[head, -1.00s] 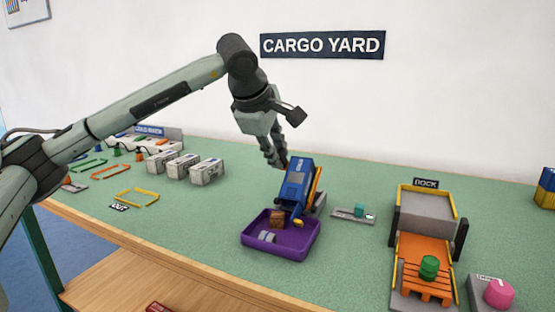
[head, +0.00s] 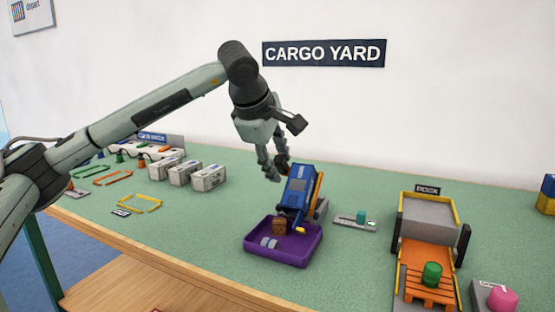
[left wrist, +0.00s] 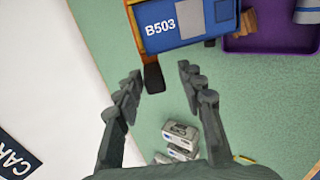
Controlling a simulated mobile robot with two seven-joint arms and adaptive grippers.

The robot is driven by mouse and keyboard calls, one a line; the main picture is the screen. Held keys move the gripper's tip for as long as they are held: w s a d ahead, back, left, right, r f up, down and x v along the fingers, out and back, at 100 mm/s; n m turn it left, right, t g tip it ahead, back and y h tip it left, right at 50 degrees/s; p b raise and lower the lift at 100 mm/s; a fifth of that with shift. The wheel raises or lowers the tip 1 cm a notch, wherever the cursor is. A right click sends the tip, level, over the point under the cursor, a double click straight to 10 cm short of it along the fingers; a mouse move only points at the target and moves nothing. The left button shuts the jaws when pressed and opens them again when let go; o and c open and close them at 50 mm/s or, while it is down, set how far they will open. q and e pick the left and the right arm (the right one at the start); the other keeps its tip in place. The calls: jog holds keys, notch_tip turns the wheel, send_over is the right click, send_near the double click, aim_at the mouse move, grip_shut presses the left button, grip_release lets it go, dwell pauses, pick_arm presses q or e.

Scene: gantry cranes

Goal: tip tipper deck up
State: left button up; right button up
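The blue tipper deck (head: 300,186) stands steeply tilted, its low end over the purple tray (head: 316,246). In the left wrist view the deck (left wrist: 190,22) shows the marking B503, with a dark handle-like tab (left wrist: 153,76) below it. A brown crate (head: 279,225) and small grey pieces (head: 269,242) lie in the tray. My left gripper (head: 275,172) is just left of the deck's raised end. In the left wrist view its fingers (left wrist: 160,84) are apart, with the tab near the gap and nothing gripped. My right gripper is not in view.
Several grey containers (head: 186,173) stand to the left. A small slide panel with a teal knob (head: 361,217) is right of the tipper.

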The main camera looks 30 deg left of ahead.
pick_arm(q)
jog(key=shift+r, duration=0.2)
jog(key=shift+s+r, duration=0.1)
jog(key=shift+r, duration=0.15)
jog(key=v, duration=1.1)
jog(key=shift+s, duration=0.2)
